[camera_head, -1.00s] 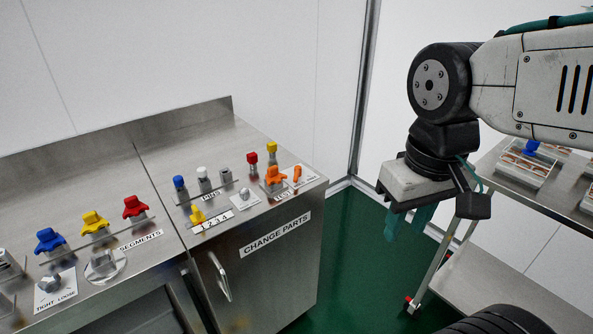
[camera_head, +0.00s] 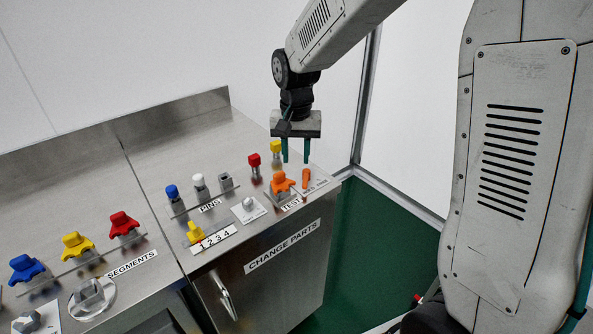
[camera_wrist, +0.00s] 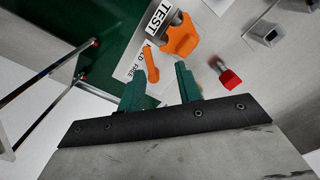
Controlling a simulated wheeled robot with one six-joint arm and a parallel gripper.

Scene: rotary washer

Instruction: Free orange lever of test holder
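The small orange lever (camera_head: 305,178) sits on a label plate at the right end of the steel cabinet top, beside the TEST holder. An orange knobbed part (camera_head: 283,183) stands in the TEST holder and also shows in the wrist view (camera_wrist: 180,38). My gripper (camera_head: 295,158) hangs above and behind the lever, fingers down, parted and empty. In the wrist view its fingers (camera_wrist: 166,62) are apart with nothing between them.
Red (camera_head: 254,160) and yellow (camera_head: 276,148) knobs stand close behind the orange part. Blue, white and grey pins (camera_head: 198,182) and a small yellow knob (camera_head: 194,232) stand farther left. The cabinet's right edge drops to the green floor (camera_head: 385,230).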

